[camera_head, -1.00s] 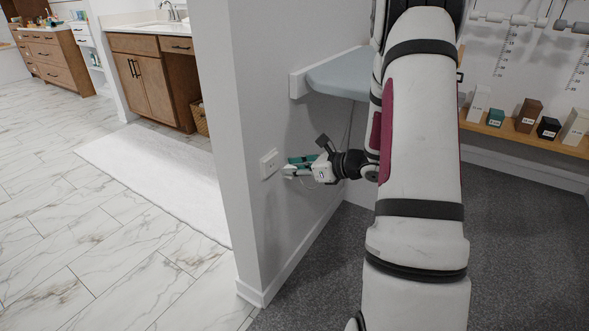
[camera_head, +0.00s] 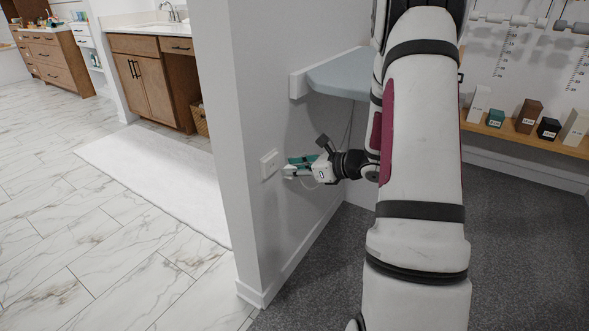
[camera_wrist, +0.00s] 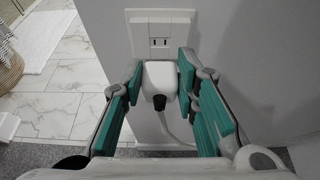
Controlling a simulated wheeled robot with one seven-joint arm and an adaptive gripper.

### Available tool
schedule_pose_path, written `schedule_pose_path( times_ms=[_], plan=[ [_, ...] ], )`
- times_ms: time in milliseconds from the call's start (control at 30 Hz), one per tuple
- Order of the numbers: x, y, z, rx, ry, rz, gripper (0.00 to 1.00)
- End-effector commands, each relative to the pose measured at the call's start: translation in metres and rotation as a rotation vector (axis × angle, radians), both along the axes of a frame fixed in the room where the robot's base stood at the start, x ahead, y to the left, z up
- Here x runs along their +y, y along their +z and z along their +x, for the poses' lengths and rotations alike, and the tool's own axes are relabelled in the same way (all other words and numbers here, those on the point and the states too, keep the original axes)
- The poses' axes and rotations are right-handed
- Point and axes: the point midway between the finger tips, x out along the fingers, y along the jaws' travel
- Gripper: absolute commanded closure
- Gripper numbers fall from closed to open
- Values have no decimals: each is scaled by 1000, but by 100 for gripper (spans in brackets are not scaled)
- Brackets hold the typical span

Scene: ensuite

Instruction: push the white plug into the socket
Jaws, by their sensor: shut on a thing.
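The socket (camera_wrist: 158,38) is a white wall plate with slots, at the top middle of the wrist view. In the head view the socket (camera_head: 269,164) is on the end wall, just left of my gripper (camera_head: 290,168). In the wrist view my gripper (camera_wrist: 160,82) is shut on the white plug (camera_wrist: 159,78), its teal fingers on either side. The plug lies just below the visible slots, with a dark cord end facing me and a white cord hanging to the right. Its prongs are hidden, so I cannot tell whether it touches the socket.
A blue-grey shelf (camera_head: 340,75) juts from the wall above my gripper. A wooden shelf (camera_head: 530,135) with small boxes is at the right. White rug (camera_head: 160,180) and marble floor lie left of the wall, open.

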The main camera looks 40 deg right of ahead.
Motion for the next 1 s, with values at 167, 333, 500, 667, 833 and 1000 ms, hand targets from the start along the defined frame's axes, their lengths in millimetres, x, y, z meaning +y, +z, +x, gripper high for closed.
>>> schedule_pose_path(
  times_ms=[167,333,500,667,833,1000],
  plan=[
    [0,0,0,0,0,0,100],
    [0,0,0,0,0,0,100],
    [1,0,2,0,1,-1,100],
    [2,0,5,0,1,-1,100],
    [3,0,8,0,1,-1,100],
    [4,0,11,0,1,-1,100]
  ],
)
